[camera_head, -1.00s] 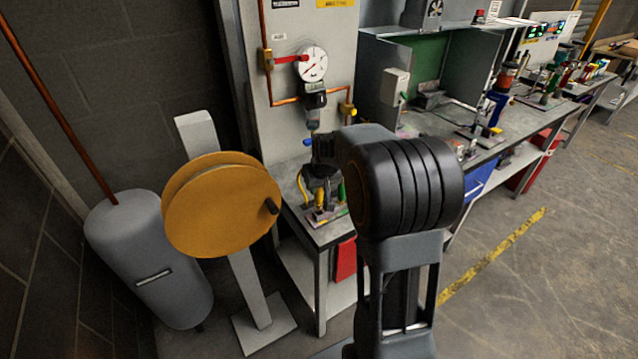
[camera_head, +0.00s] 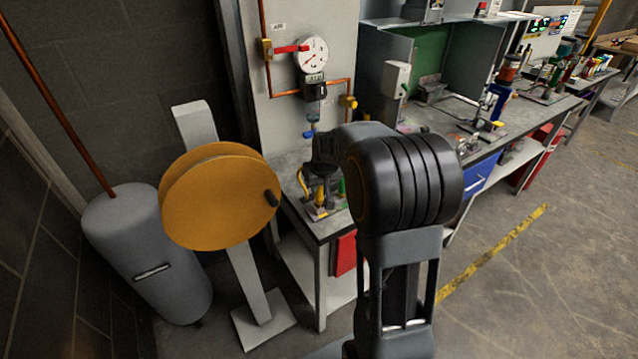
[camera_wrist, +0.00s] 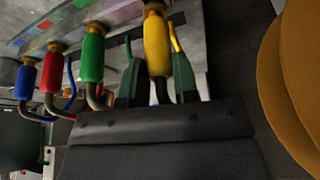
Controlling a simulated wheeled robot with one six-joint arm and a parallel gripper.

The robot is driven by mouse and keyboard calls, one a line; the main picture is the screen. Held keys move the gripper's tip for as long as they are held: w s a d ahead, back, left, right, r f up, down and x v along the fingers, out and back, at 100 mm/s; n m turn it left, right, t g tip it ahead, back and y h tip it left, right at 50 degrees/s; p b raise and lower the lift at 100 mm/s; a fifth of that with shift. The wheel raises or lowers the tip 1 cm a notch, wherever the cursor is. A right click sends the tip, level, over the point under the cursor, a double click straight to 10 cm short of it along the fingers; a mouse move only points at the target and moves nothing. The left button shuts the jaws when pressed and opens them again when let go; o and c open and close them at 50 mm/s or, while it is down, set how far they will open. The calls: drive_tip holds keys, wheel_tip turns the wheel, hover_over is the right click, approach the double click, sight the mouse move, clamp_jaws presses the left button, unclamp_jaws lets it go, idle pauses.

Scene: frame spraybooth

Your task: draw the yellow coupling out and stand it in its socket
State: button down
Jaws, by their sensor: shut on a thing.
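The yellow coupling (camera_wrist: 157,45) stands between the two green-padded fingers of my gripper (camera_wrist: 158,90) in the wrist view. The fingers are shut on its body, with its brass end at a socket of the pale rack (camera_wrist: 120,14). I cannot tell whether that end is seated or slightly clear. In the head view my gripper (camera_head: 320,175) is at the small rack on the bench, and the yellow coupling (camera_head: 320,196) shows just below it. A yellow hose runs beside one finger.
Green (camera_wrist: 93,58), red (camera_wrist: 52,72) and blue (camera_wrist: 25,82) couplings with hoses stand in a row beside the yellow one. An orange hose reel (camera_head: 215,200) is left of the bench. A gauge panel (camera_head: 285,20) with copper pipes rises behind.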

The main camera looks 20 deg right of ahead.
drive_tip(key=shift+f+b, duration=0.45)
drive_tip(key=shift+f, duration=0.1)
drive_tip(key=c, duration=0.8)
unclamp_jaws()
drive_tip(key=shift+r, duration=0.1)
drive_tip(key=v, duration=1.4)
drive_tip(key=s+a+f, duration=0.4)
drive_tip(key=s+a, duration=0.1)
drive_tip(key=s, duration=0.3)
drive_tip(key=s+a+f+n, duration=0.1)
drive_tip(key=s+a+f, duration=0.3)
drive_tip(key=s, duration=0.5)
drive_tip(key=shift+a+f+g+b, duration=0.2)
drive_tip(key=shift+a+g+b, duration=0.1)
drive_tip(key=shift+a+g, duration=0.15)
